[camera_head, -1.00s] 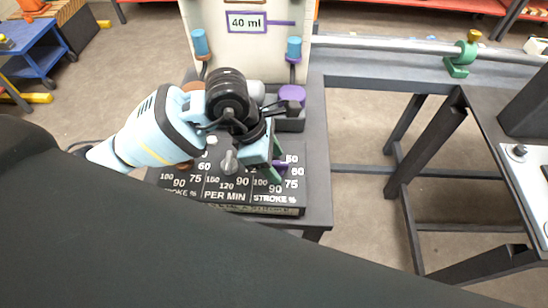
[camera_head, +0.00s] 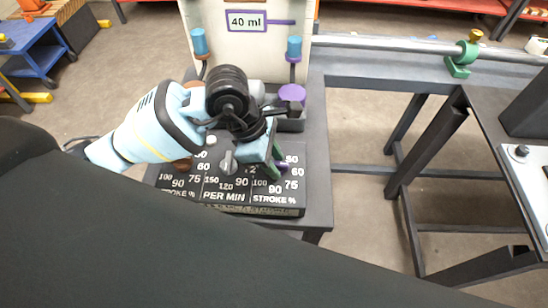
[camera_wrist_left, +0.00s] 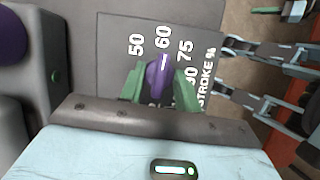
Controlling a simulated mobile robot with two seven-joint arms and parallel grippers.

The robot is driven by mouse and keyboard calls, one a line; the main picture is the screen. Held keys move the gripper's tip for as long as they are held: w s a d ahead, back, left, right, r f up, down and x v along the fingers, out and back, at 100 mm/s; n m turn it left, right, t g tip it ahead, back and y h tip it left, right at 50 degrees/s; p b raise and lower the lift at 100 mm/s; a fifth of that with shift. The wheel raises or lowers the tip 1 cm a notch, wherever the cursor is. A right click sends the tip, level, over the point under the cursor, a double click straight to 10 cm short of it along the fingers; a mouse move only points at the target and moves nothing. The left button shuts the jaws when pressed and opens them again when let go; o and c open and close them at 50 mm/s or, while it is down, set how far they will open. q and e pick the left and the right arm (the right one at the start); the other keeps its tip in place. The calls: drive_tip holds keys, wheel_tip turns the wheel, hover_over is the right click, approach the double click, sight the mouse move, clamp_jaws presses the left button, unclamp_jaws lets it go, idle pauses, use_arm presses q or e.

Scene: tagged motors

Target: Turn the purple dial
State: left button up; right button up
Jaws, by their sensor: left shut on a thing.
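The purple dial (camera_wrist_left: 155,82) sits on the dark panel between my left gripper's green fingers (camera_wrist_left: 154,84) in the left wrist view. The fingers are shut on it, one on each side. Its white pointer line is directed near the 60 mark. In the head view my left gripper (camera_head: 274,168) reaches down to the right-hand "STROKE %" scale, and only a sliver of purple shows beside its fingers. The gripper and wrist hide most of the dial there. My right gripper is not in view.
A grey knob (camera_head: 228,163) and a brown dial (camera_head: 183,165) stand left of the gripper on the same panel (camera_head: 232,188). A purple round cap (camera_head: 291,93) and a white board with a "40 ml" label (camera_head: 246,21) are behind.

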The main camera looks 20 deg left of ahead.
use_arm(q)
drive_tip(key=m+g+b, duration=0.1)
drive_tip(key=m, duration=0.2)
drive_tip(key=shift+w+f, duration=0.15)
drive_tip(key=m+g+b, duration=0.1)
drive_tip(key=m+b, duration=0.1)
drive_tip(key=m, duration=0.1)
drive_tip(key=shift+w+m+g+b, duration=0.1)
drive_tip(key=shift+m+g+b, duration=0.5)
drive_tip(key=shift+m, duration=0.3)
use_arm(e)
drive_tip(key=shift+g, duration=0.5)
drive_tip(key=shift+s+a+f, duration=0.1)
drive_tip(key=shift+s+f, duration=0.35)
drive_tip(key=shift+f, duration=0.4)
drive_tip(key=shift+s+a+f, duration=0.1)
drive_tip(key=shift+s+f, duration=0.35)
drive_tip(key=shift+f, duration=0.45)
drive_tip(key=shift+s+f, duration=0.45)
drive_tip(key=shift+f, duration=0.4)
use_arm(q)
drive_tip(key=o, duration=1)
drive_tip(key=shift+c, duration=0.2)
drive_tip(key=shift+y, duration=0.3)
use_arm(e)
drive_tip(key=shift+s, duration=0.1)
use_arm(q)
drive_tip(key=shift+r, duration=0.2)
